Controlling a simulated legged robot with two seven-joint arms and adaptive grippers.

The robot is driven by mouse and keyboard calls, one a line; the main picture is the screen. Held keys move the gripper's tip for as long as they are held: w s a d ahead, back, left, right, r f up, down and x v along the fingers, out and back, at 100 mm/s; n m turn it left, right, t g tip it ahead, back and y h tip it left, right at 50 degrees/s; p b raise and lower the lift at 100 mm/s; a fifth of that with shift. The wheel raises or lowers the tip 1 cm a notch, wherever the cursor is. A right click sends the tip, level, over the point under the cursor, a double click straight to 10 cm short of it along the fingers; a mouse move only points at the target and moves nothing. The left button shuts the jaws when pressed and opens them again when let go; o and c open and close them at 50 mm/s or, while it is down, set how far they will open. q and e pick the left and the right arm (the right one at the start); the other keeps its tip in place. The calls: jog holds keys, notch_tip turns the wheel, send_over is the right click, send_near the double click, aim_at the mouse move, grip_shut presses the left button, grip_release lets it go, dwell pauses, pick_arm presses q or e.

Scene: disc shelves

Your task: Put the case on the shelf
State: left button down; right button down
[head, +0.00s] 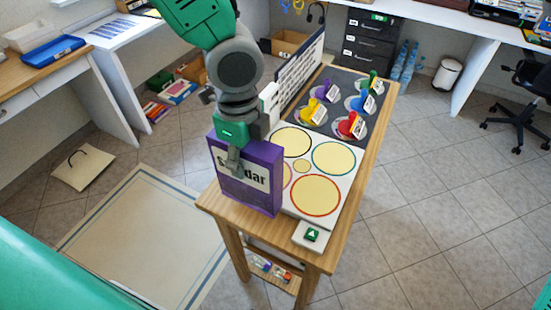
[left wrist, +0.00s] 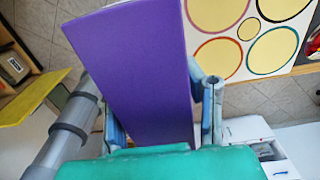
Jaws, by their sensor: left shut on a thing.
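The case (head: 262,196) is a purple box with a white label in dark letters, partly covered by my gripper. It stands roughly upright at the near left end of the wooden table (head: 313,257). I cannot tell whether its bottom touches the tabletop. My left gripper (head: 233,158) comes down from above and is shut on the case. In the left wrist view, the purple case (left wrist: 140,60) fills the space between the two fingers. A lower shelf (head: 283,291) with small items shows under the table. My right gripper is not in view.
A white board with coloured circles (head: 316,194) lies beside the case. Behind it, a dark panel (head: 340,85) holds several coloured tagged pieces.

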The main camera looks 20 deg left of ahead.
aim_at(249, 188)
pick_arm(q)
jog(key=f, duration=0.5)
jog(key=shift+s+a+b, duration=0.3)
jog(key=shift+w+d+f, duration=0.25)
jog(key=shift+f, duration=0.3)
jog(key=shift+s+d+f, duration=0.1)
jog(key=shift+d+f, duration=0.05)
jog(key=shift+f, duration=0.65)
jog(key=shift+s+d+f, duration=0.1)
jog(key=shift+f, duration=0.65)
jog(key=shift+w+a, duration=0.15)
jog(key=shift+a, duration=0.05)
jog(key=c, duration=1)
grip_release()
jog(key=shift+a, duration=0.2)
jog(key=shift+d, duration=0.15)
